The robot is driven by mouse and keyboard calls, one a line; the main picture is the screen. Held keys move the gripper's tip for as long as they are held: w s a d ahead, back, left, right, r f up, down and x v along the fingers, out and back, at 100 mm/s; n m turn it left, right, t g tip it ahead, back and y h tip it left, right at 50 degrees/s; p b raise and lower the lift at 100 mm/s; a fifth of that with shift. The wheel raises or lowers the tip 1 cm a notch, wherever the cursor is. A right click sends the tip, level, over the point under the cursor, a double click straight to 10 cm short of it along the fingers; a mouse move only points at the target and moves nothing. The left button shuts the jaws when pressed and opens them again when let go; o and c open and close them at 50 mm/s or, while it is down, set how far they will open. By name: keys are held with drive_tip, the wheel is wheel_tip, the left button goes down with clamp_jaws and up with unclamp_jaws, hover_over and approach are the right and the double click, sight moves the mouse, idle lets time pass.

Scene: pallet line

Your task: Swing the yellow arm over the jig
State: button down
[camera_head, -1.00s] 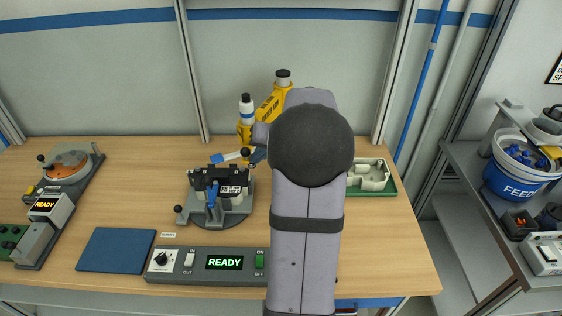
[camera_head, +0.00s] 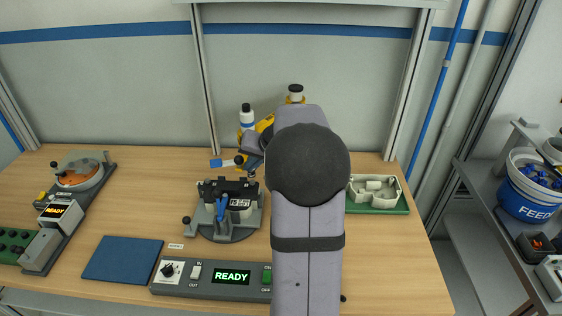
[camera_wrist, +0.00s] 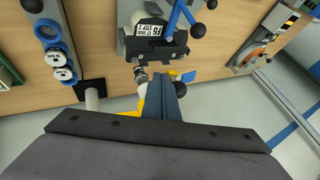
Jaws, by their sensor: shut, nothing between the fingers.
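The yellow arm (camera_head: 264,124) stands at the back of the bench, mostly hidden behind my own arm. A white and blue upright cylinder (camera_head: 247,115) and a blue-white tab (camera_head: 222,163) with a black knob show beside it. Part of its yellow also shows in the wrist view (camera_wrist: 150,108).
A control box (camera_head: 212,279) reading READY and a blue mat (camera_head: 123,258) lie in front. A green-based tray (camera_head: 405,208) is at right, a grey station with an orange disc (camera_head: 80,176) at left. A blue feed bucket (camera_head: 524,200) stands on the side shelf.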

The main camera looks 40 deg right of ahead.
drive_tip(key=s+d+r+b, duration=0.1)
drive_tip(key=s+r+b, duration=0.3)
drive_tip(key=s+r, duration=0.3)
drive_tip(key=shift+s+d+r, duration=0.3)
drive_tip(key=shift+s+r, duration=0.1)
drive_tip(key=shift+s, duration=0.75)
